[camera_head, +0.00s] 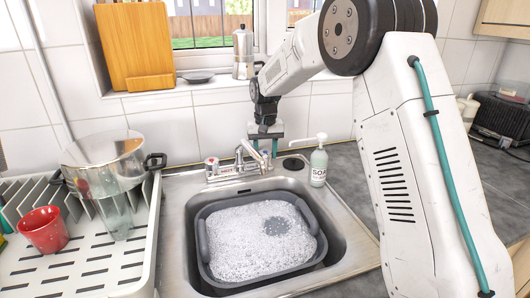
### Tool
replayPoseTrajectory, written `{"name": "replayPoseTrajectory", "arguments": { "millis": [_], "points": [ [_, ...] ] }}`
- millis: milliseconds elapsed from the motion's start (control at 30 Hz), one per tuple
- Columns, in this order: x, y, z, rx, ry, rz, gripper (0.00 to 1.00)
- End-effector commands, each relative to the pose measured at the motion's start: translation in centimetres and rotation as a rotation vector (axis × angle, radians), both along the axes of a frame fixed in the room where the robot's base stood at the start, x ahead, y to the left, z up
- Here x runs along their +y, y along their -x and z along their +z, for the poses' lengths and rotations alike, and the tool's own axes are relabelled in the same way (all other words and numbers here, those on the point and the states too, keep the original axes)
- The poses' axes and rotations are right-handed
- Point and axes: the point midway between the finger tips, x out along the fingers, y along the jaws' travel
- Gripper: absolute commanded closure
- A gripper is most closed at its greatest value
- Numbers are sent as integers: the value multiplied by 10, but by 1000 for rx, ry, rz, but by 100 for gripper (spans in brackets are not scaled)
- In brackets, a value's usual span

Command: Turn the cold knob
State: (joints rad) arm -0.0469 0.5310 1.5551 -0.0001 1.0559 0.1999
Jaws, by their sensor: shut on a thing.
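The metal tap (237,168) stands behind the sink, with a knob at each end. The left knob (211,162) has a red mark. The cold knob (264,157) is at the right end, partly hidden below my gripper. My gripper (265,147) points down from above, with its teal fingers closed around the top of the cold knob. The spout slants up between the two knobs. Whether water runs from it is too small to tell.
A grey basin (203,243) of suds sits in the steel sink (187,200). A soap bottle (318,165) stands right of the tap. A dish rack (120,282) with a pot (103,160) and red cup (43,230) is at left. The right counter is mostly clear.

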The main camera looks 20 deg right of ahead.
Motion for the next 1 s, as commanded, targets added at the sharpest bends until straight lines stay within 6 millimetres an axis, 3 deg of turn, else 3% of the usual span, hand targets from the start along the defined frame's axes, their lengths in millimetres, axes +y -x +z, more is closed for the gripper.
{"name": "replayPoseTrajectory", "arguments": {
  "millis": [500, 1000],
  "points": [
    [-1, 0, 1, -1, 0, 318, 80],
    [-1, -1, 1, -2, 0, 396, 80]
  ]
}}
